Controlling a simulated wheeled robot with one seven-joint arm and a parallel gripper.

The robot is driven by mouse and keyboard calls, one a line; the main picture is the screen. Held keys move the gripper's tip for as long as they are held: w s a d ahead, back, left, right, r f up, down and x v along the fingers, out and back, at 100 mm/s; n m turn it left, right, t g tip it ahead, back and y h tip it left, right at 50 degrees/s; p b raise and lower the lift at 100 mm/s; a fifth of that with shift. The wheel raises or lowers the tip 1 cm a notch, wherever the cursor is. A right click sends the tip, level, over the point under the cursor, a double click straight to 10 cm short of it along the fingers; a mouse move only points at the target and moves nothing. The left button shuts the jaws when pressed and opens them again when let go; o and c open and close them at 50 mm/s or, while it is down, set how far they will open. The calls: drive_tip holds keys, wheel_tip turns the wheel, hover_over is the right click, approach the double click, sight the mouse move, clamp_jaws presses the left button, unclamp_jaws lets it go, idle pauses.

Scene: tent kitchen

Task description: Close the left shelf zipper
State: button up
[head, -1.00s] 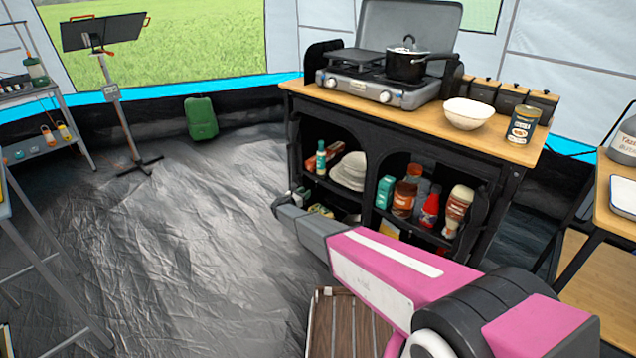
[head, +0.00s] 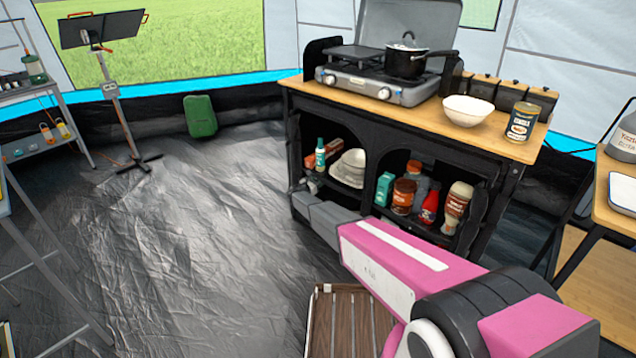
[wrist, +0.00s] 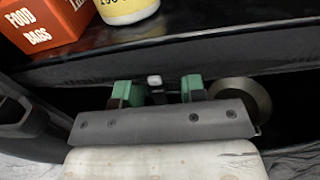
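The left shelf (head: 345,140) is an arched opening in the black cabinet under the stove; its interior and contents show, so it stands open. Dark fabric (head: 294,145) runs along its left edge. My gripper (head: 300,202) is low at the front of this opening, near its lower left. In the wrist view my gripper (wrist: 157,90) shows two green-tipped fingers apart. A small pale piece (wrist: 154,82) shows between them; I cannot tell whether it is the zipper pull or whether the fingers touch it.
An orange food bags box (wrist: 45,22) and a yellow-white container (wrist: 127,8) sit on the shelf above my gripper. A round metal rim (wrist: 243,92) is at its right. A wooden slatted piece (head: 350,320) stands below my arm. The floor (head: 200,240) at left is clear.

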clamp_jaws()
drive_tip(key=s+d, duration=0.6)
drive_tip(key=d, duration=0.1)
drive_tip(key=shift+d, duration=0.3)
unclamp_jaws()
drive_tip(key=v, duration=1)
drive_tip(key=shift+s+a, duration=0.25)
drive_tip(key=shift+s, duration=0.05)
